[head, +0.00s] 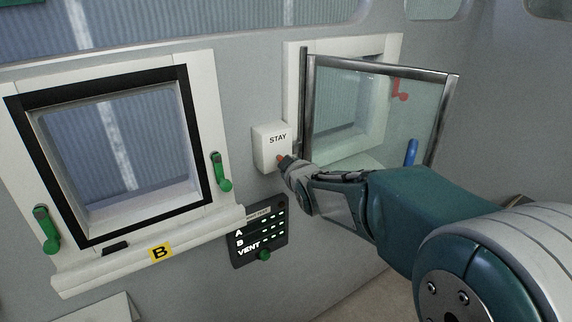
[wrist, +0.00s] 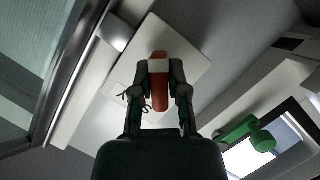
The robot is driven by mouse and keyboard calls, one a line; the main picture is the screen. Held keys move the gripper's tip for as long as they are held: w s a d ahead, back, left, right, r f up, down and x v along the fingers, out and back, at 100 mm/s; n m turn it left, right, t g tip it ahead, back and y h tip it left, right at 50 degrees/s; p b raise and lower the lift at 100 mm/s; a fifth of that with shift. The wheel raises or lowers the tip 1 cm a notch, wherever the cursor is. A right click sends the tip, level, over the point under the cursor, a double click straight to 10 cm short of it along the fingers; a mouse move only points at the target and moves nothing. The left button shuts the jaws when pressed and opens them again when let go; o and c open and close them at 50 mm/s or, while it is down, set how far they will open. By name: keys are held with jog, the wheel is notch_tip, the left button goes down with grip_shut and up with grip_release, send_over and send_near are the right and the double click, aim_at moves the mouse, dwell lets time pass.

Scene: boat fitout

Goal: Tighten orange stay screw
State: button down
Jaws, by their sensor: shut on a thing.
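The orange stay screw (wrist: 158,98) shows red-orange between my fingers in the wrist view, in front of the white STAY box (wrist: 188,48). In the head view the STAY box (head: 265,152) is on the wall between the two windows, and only a small red-orange bit of the screw (head: 281,157) shows. My gripper (head: 285,160) reaches the lower right of the box from the right. In the wrist view my gripper (wrist: 161,68) is shut on the screw, one finger on each side. The screw's seat is hidden, so I cannot tell how tight it is.
A metal-framed glass pane (head: 378,112) stands open close above my arm. Window B (head: 118,150) is left, with green handles (head: 221,172) (head: 47,229). A dark panel (head: 258,238) with a green knob (head: 264,255) sits below the box. A blue handle (head: 411,152) is right.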

jog(key=shift+f+m+g+y, duration=0.15)
jog(key=shift+m+g+y, duration=0.35)
jog(key=shift+m, duration=0.5)
jog(key=shift+f+m+g+y, duration=0.1)
jog(key=shift+m+g+y, duration=0.4)
jog(key=shift+m, duration=0.5)
jog(key=m+y, duration=0.1)
jog(key=m, duration=0.1)
jog(key=m+g+y, duration=0.1)
jog(key=m, duration=0.1)
jog(key=shift+g, duration=0.3)
jog(key=m+y, duration=0.3)
jog(key=m, duration=0.1)
jog(key=shift+m+g, duration=0.3)
jog(key=shift+g, duration=0.1)
jog(key=m+y, duration=0.2)
jog(key=m, duration=0.2)
jog(key=shift+m, duration=0.3)
jog(key=c, duration=0.6)
grip_release()
jog(key=shift+c, duration=0.2)
jog(key=shift+w+r+y, duration=0.1)
jog(key=shift+y, duration=0.2)
